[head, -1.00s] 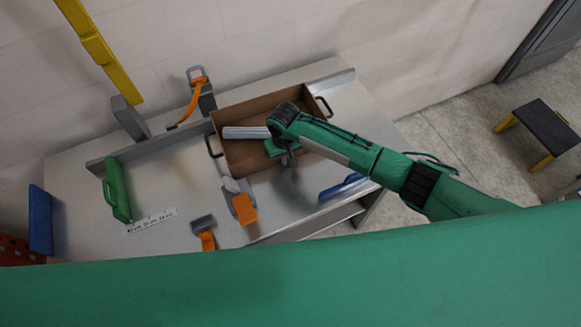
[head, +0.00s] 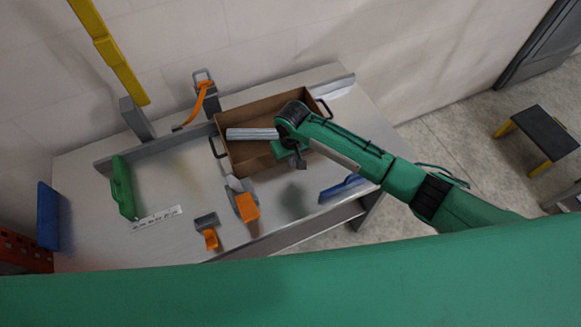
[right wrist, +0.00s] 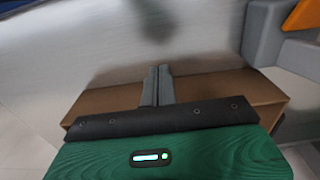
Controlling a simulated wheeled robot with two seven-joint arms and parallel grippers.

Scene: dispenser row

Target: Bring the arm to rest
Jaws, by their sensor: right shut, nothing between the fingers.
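My right arm reaches in from the right in the head view. Its gripper (head: 302,162) hangs, partly hidden by its own wrist, over the front part of a brown tray (head: 240,97) with dark handles. In the right wrist view the two grey fingers (right wrist: 158,84) lie together, shut and empty, with the bare metal table top beyond them. The brown tray also shows in that view (right wrist: 100,103), behind the fingers and gripper body. My left gripper is not in view.
The grey table (head: 175,235) carries orange-and-grey dispensers (head: 246,207), a green handle-like piece (head: 122,188) and a blue piece (head: 340,188). A pale bar (head: 250,134) shows at the tray. A dark-topped stool (head: 538,132) stands on the floor at right.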

